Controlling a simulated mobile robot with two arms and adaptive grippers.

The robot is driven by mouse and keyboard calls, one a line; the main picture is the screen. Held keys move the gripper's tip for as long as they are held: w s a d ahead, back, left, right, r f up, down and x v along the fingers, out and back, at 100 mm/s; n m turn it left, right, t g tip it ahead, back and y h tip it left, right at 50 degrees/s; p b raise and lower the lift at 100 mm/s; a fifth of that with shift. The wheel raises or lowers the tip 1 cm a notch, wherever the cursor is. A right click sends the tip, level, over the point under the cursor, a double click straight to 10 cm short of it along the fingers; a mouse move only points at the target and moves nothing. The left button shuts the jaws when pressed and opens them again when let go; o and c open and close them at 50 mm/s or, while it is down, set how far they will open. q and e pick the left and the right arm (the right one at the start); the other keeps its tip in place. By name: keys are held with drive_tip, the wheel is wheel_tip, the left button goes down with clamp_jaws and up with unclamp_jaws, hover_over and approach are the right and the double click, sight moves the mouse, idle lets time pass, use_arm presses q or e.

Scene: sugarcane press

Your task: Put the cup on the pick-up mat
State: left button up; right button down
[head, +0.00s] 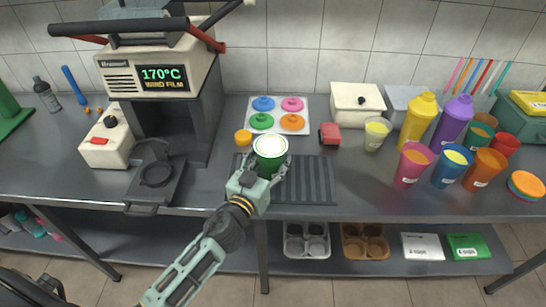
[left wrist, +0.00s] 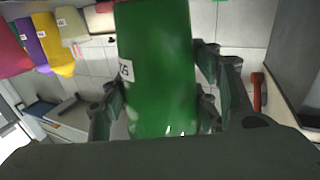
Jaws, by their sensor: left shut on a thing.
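My left gripper (head: 268,172) is shut on a green cup (head: 270,154) with a pale, whitish top. The cup looks upright and held over the left part of a dark ridged mat (head: 312,182) at the counter's front edge. I cannot tell whether its base touches the mat, as the gripper hides it. In the left wrist view the green cup (left wrist: 158,70), with a white label, fills the middle between the fingers (left wrist: 160,100). My right gripper is not in view.
Several coloured cups (head: 451,167) stand to the right, near yellow and purple bottles (head: 419,118). A sealing machine (head: 160,75) stands left. The mat's right part is clear.

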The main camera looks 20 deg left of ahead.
use_arm(q)
drive_tip(key=shift+f+b, duration=0.3)
drive_tip(key=shift+f, duration=0.95)
drive_tip(key=shift+f, duration=0.1)
drive_tip(key=o, duration=1.1)
drive_tip(key=shift+f, duration=0.15)
drive_tip(key=o, duration=0.4)
drive_tip(key=shift+o, duration=0.2)
